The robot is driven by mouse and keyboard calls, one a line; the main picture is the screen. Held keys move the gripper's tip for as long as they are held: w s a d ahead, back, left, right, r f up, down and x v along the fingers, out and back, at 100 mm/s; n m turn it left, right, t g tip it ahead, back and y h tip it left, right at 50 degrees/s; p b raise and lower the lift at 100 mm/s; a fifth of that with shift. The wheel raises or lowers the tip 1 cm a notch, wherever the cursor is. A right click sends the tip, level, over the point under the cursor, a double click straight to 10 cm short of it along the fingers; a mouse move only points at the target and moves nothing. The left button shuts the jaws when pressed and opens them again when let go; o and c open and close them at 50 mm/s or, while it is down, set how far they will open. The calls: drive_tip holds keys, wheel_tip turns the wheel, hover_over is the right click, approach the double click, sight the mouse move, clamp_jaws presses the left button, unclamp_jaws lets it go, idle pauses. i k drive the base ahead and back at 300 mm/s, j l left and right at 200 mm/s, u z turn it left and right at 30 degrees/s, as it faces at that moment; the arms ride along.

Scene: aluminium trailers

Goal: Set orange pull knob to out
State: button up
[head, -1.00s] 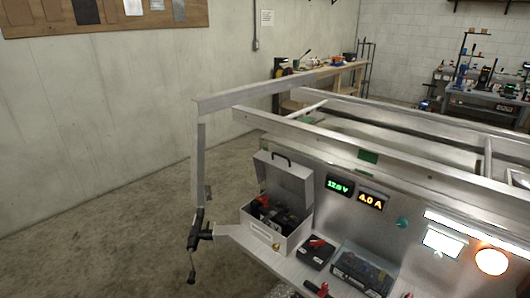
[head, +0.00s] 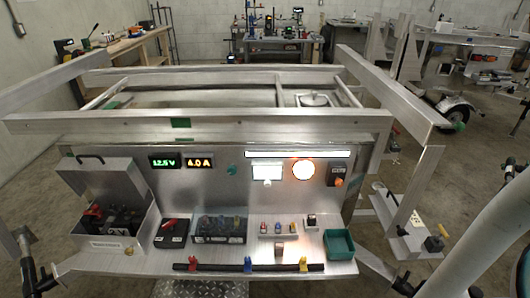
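A small orange knob (head: 338,183) shows at the right end of the trailer's upright metal panel (head: 215,187). My gripper is not in view. A grey tube at the right edge looks like part of my arm.
Below the panel, a metal shelf (head: 280,269) holds an open battery box (head: 132,182), terminal blocks, small switches and a green tray (head: 339,243). A dark bar (head: 215,268) with coloured clips lies along its front. Frame rails (head: 385,95) jut out at both sides.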

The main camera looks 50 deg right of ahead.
sight(339, 182)
drive_tip(key=l+z, duration=0.15)
drive_tip(key=z, duration=0.25)
drive_tip(key=l+z, duration=0.1)
drive_tip(key=z, duration=0.3)
drive_tip(key=l+z, duration=0.1)
drive_tip(key=z, duration=0.3)
drive_tip(key=i+j, duration=0.05)
